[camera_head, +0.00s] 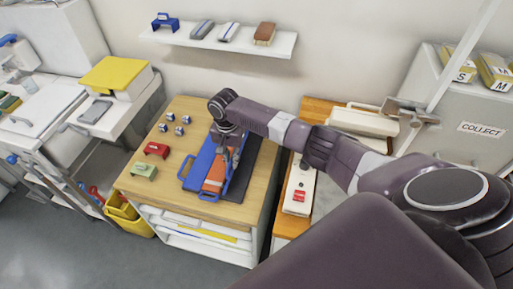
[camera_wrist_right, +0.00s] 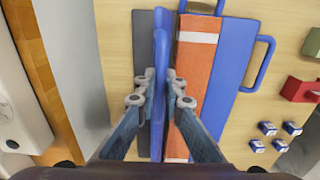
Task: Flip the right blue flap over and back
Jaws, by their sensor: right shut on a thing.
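The blue folding board (camera_head: 199,166) lies on the wooden table top, with an orange folded garment (camera_head: 213,178) along its middle. In the right wrist view the left blue flap (camera_wrist_right: 232,60) lies flat beside the garment (camera_wrist_right: 195,70), with a loop handle. My right gripper (camera_head: 229,153) is over the board. In the wrist view its fingertips (camera_wrist_right: 160,88) are shut on the right blue flap (camera_wrist_right: 161,45), which shows nearly edge-on, standing up beside the garment. A dark grey mat (camera_wrist_right: 143,60) shows on its outer side. My left gripper is not in view.
Several small blue-and-white blocks (camera_head: 170,117), a red block (camera_head: 157,150) and a green block (camera_head: 144,171) stand on the table's left. A white case (camera_head: 299,185) lies on the bench at right. A wall shelf (camera_head: 221,37) is behind.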

